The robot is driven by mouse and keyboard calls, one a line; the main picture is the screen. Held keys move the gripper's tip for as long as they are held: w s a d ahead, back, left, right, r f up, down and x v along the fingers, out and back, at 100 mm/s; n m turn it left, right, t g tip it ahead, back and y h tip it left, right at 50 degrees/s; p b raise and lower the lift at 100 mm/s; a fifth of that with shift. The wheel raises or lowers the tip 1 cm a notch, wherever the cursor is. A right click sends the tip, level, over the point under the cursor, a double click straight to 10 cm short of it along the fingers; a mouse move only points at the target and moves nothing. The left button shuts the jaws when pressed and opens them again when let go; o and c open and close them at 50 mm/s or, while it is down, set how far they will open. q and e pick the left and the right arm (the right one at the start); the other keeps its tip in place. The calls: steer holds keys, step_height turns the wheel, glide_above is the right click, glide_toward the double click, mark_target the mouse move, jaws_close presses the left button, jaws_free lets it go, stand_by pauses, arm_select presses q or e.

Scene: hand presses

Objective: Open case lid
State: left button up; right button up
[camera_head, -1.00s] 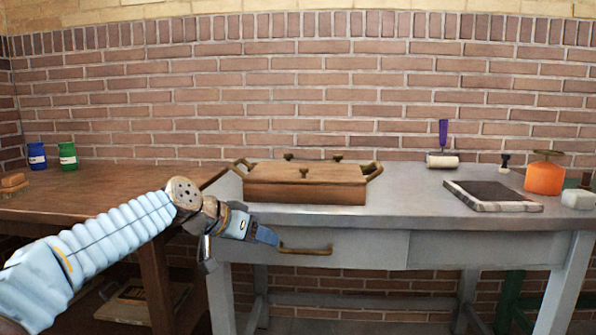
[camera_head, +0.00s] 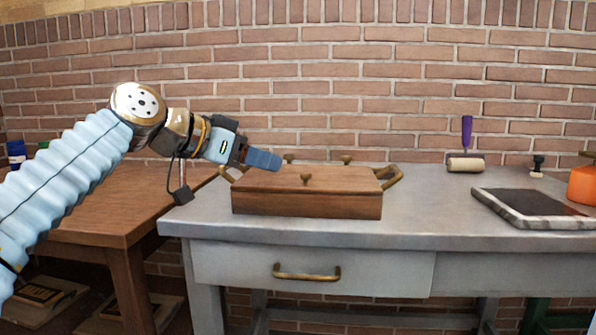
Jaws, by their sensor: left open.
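The wooden case (camera_head: 306,205) sits on the grey table, with its lid (camera_head: 335,180) shut. Brass handles (camera_head: 391,177) stand at both ends of the case. My left gripper (camera_head: 268,161) is raised above the left back part of the lid, in front of the brick wall in the picture. It is open and holds nothing. I cannot tell how far it is from the lid. My right gripper is not in view.
The grey table (camera_head: 430,215) has a drawer with a brass handle (camera_head: 307,273). A roller with a purple handle (camera_head: 466,150), a dark slab (camera_head: 530,206) and an orange container (camera_head: 584,183) stand to the right. A brown table (camera_head: 95,220) is at the left.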

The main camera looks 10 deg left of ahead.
mark_target(297, 188)
arm_select(q)
steer(key=x, duration=0.9)
steer(key=shift+w+d+f, duration=0.15)
jaws_close()
